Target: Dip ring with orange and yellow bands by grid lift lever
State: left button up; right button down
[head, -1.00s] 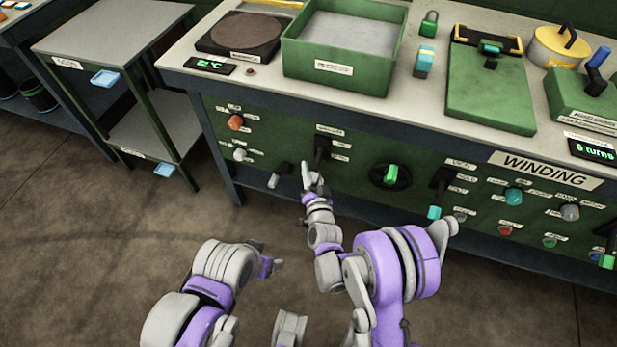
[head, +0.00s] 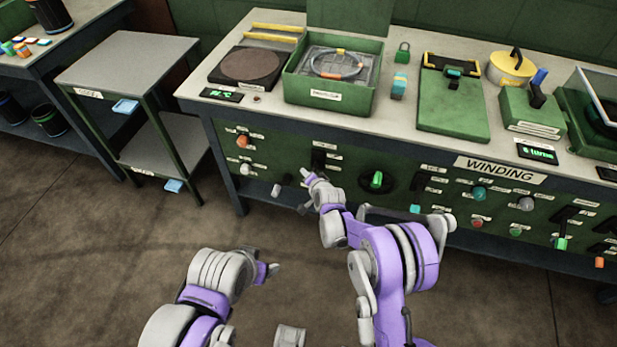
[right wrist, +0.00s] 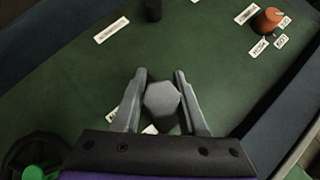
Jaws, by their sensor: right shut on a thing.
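The ring (head: 318,64), pale grey with orange and yellow bands, lies on a grey grid (head: 369,73) that shows in the green open-topped box (head: 326,98). The lettering by this lever is too small to read. My left gripper (head: 270,269) hangs over the floor, away from the bench; its jaws are too small to judge.
On the bench stand a dark round plate (head: 250,65) and a green press-like block (head: 452,105). A grey side table (head: 128,62) stands left.

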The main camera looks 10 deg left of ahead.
jog(key=shift+w+r+m+g, duration=0.15)
jog(key=shift+r+m+g, duration=0.15)
jog(key=shift+r+g, duration=0.5)
jog(key=shift+w+r+m+g, duration=0.15)
jog(key=shift+r+m+g, duration=0.25)
jog(key=shift+g, duration=0.6)
jog(key=shift+r, duration=0.2)
jog(key=shift+c, duration=2.2)
grip_release()
jog(key=shift+f, duration=0.1)
jog(key=v, duration=1)
jog(key=shift+r+p, duration=0.35)
jog(key=shift+r, duration=0.1)
jog(key=shift+s, duration=0.1)
